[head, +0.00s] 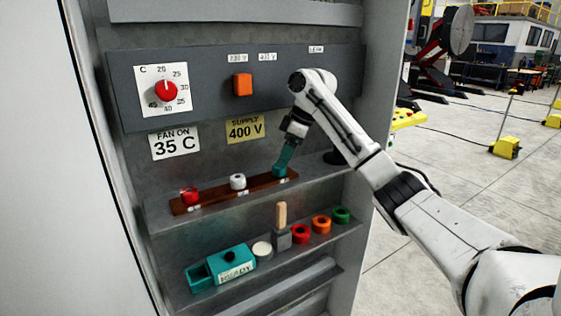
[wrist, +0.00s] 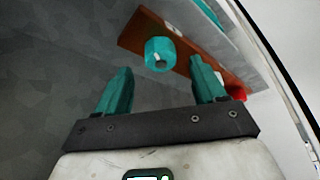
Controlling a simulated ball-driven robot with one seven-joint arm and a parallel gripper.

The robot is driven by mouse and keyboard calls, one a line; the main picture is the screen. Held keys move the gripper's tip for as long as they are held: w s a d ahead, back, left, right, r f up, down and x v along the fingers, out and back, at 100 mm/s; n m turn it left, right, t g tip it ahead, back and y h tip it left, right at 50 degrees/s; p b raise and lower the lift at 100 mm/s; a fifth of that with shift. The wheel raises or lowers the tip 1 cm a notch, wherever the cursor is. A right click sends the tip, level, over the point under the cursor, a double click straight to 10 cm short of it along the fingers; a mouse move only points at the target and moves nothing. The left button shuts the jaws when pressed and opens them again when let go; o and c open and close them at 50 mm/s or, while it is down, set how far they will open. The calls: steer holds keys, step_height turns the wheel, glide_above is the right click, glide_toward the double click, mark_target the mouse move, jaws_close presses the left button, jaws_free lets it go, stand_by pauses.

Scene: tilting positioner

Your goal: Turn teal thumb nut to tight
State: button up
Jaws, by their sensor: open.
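The teal thumb nut (wrist: 160,53) is a short round knob with a hole in its end, on the brown wooden bar (wrist: 140,30). In the head view the teal nut (head: 279,173) is at the bar's right end, partly hidden by my fingers. My gripper (head: 284,158) points down at it with teal fingers. In the wrist view my gripper (wrist: 160,72) is open, with the nut lying beyond and between the two fingertips. I see no finger touching the nut. Whether the nut is loose or tight cannot be told.
A white nut (head: 238,181) and a red nut (head: 189,195) sit on the same bar. The shelf below holds a teal box (head: 233,262), a wooden-handled block (head: 282,236) and several coloured rings. A red dial (head: 166,91) and orange switch (head: 242,85) are above. Cabinet walls flank the shelves.

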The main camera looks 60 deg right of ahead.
mark_target(279, 169)
steer(key=shift+x, duration=1.85)
steer(key=shift+c, duration=0.3)
steer(key=c, duration=1)
steer(key=shift+p, duration=0.3)
